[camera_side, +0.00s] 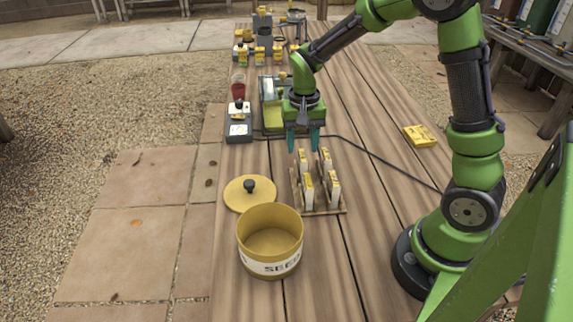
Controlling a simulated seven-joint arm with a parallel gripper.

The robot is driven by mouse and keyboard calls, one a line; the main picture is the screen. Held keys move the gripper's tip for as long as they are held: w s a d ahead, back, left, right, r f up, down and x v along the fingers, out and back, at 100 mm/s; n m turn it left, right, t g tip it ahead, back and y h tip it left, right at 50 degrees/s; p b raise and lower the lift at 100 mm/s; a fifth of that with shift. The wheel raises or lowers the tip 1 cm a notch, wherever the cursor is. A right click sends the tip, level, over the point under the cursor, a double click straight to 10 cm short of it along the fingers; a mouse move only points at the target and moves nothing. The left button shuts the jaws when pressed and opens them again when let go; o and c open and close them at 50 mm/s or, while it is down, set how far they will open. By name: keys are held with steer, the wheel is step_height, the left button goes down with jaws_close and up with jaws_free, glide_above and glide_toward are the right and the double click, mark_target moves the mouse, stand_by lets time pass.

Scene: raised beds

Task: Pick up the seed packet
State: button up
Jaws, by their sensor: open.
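Several upright seed packets (307,187), cream with yellow tops, stand in a small wooden rack (322,211) on the plank table. My gripper (303,146) points down just above and behind the rack, near its far packets. Its teal fingers are apart, with nothing visible between them. I cannot tell whether the fingertips are level with the packet tops. A yellow flat packet or box (420,136) lies alone on the right of the table.
A yellow seed tin (270,257) stands open at the front, its lid (249,193) lying behind it. A meter-like device (238,130), a red cup (238,88) and a green-framed machine (270,88) stand behind on the left. A black cable (375,155) crosses the table.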

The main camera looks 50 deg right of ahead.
mark_target(303, 155)
steer(key=f, duration=0.4)
steer(key=shift+s+a+f, duration=0.2)
steer(key=shift+s+f, duration=0.1)
jaws_close()
